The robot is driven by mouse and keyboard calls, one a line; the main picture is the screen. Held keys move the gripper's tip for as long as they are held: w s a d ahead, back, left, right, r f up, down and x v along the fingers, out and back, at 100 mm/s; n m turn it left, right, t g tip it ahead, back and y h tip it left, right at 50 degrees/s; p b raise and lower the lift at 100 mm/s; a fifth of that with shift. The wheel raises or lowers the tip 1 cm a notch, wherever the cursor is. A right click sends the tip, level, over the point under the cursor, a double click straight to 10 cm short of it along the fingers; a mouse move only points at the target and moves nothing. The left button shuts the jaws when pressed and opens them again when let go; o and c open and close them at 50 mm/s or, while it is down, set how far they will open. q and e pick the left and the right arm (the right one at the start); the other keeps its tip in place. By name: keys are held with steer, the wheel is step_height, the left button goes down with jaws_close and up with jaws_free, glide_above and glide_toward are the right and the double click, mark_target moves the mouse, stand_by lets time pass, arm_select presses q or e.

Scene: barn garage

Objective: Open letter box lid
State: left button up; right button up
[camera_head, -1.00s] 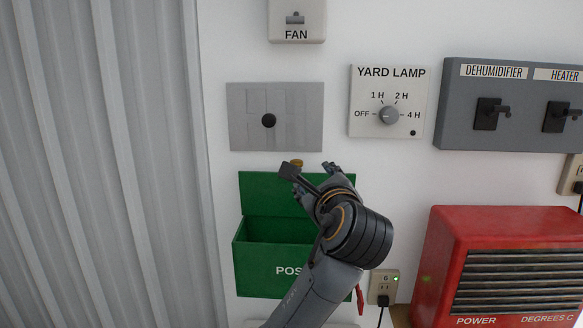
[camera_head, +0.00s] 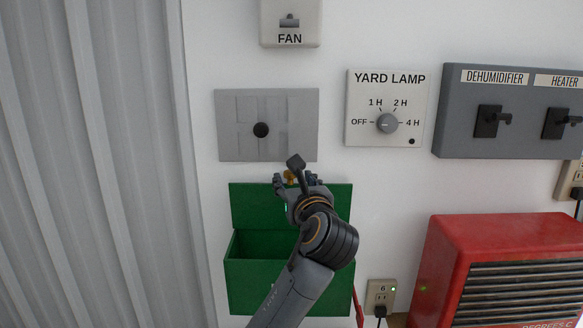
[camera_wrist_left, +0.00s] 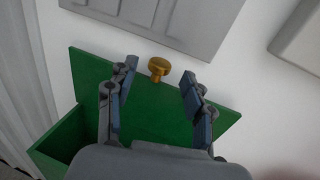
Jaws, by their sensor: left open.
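The green letter box (camera_head: 245,285) is on the white wall, and its lid (camera_head: 250,205) stands up against the wall, so the box is open at the top. A brass knob (camera_wrist_left: 159,68) shows at the lid's upper edge in the left wrist view, and it is partly hidden in the head view (camera_head: 290,177). My left gripper (camera_head: 296,180) is in front of the lid. Its fingers (camera_wrist_left: 158,88) are spread apart on either side of the knob, with gaps, and hold nothing. My arm covers the right part of the box. My right gripper is not in view.
A grey plate with a black knob (camera_head: 225,140) is just above the box. A yard lamp dial (camera_head: 387,123) and a grey switch panel (camera_head: 450,115) are to the right. A red heater (camera_head: 440,265) and an outlet (camera_head: 380,292) are at lower right. Corrugated metal (camera_head: 90,160) is at left.

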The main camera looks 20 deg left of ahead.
mark_target(292, 175)
arm_select(q)
steer(key=shift+p+x, duration=0.4)
steer(key=shift+x, duration=1.2)
jaws_close()
